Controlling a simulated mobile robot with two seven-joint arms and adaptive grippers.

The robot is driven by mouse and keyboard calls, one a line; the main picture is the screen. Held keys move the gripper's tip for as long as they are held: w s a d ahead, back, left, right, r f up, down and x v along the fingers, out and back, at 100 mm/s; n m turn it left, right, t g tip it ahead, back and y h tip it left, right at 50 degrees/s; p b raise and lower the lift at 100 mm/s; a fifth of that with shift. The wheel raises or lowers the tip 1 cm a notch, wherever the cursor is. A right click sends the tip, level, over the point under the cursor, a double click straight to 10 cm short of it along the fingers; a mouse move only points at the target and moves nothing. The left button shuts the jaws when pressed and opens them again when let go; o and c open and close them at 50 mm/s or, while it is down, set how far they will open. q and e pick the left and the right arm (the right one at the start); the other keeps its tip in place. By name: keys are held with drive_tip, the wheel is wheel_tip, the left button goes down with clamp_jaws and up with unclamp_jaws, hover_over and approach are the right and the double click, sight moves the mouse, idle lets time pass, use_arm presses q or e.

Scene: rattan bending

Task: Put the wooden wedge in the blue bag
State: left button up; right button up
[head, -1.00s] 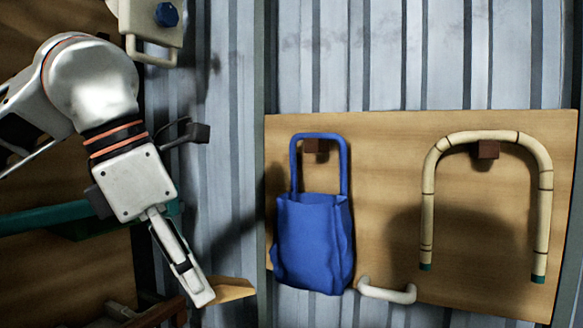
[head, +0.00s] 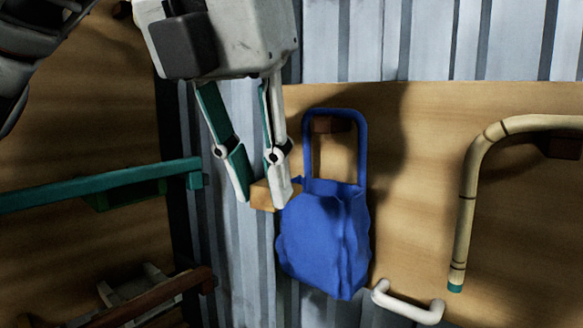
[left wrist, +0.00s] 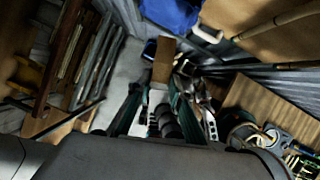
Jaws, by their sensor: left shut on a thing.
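The wooden wedge (head: 261,196) is a small light-brown block held between the fingertips of my left gripper (head: 259,192). In the left wrist view the wedge (left wrist: 163,60) sticks out past the fingertips. The blue bag (head: 325,245) hangs by its handle from a dark peg on the wooden board. The wedge is at the upper left edge of the bag's mouth in the head view; I cannot tell whether they touch. The bag also shows at the top of the left wrist view (left wrist: 172,12). My right gripper is not in view.
The wooden board (head: 420,160) also carries a bent rattan piece (head: 468,200) at right. A teal bar (head: 110,184) and a dark red-brown rail (head: 150,298) are at left. Corrugated metal wall lies behind.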

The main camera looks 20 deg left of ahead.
use_arm(q)
drive_tip(key=shift+w+d+f, duration=0.1)
drive_tip(key=shift+w+d, duration=0.1)
drive_tip(key=shift+w, duration=0.3)
drive_tip(key=shift+w+d+f, duration=0.1)
drive_tip(key=shift+w+d, duration=0.1)
drive_tip(key=shift+w, duration=0.3)
drive_tip(key=shift+w+d+f, duration=0.1)
drive_tip(key=shift+w+d, duration=0.05)
drive_tip(key=shift+w, duration=0.35)
drive_tip(key=w+d, duration=0.1)
drive_tip(key=w, duration=0.2)
drive_tip(key=w+d+f, duration=0.1)
drive_tip(key=w, duration=0.3)
drive_tip(key=w+d+p, duration=0.1)
drive_tip(key=w, duration=0.2)
drive_tip(key=shift+w+d+f, duration=0.2)
drive_tip(key=shift+w+d, duration=0.05)
drive_tip(key=shift+d, duration=0.15)
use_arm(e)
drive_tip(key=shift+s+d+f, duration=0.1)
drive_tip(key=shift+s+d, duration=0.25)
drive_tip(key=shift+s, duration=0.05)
